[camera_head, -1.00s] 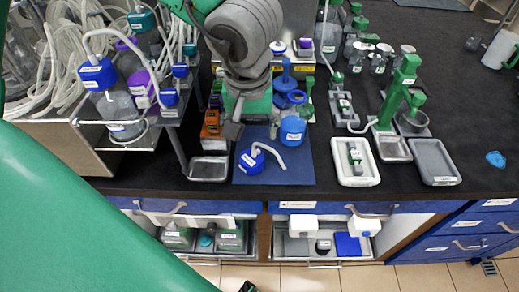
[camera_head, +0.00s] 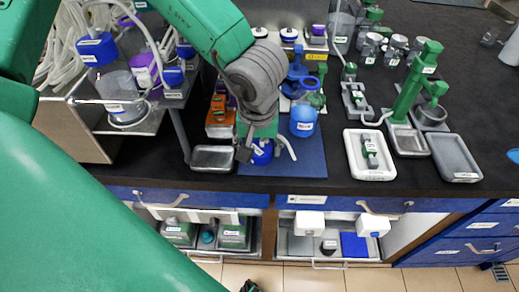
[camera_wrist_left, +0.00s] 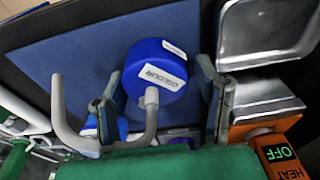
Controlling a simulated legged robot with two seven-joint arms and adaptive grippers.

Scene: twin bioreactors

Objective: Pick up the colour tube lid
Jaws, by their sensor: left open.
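The colour tube lid (camera_head: 261,153) is a round blue cap with a pale bent tube. It rests on the blue mat (camera_head: 308,160) and is partly hidden by my left gripper (camera_head: 258,147) in the head view. In the left wrist view, the lid (camera_wrist_left: 152,72) shows its "COLOUR" label. There, my left gripper (camera_wrist_left: 161,85) is open, with one finger on each side of the lid and a gap on both sides. The bent tube passes near the left-hand finger. My right gripper is not in view.
A metal tray (camera_head: 213,158) lies just left of the mat. A blue container (camera_head: 303,120) stands at the back of the mat, and an orange device (camera_head: 219,123) stands behind the tray. A white tray (camera_head: 370,155) lies to the right.

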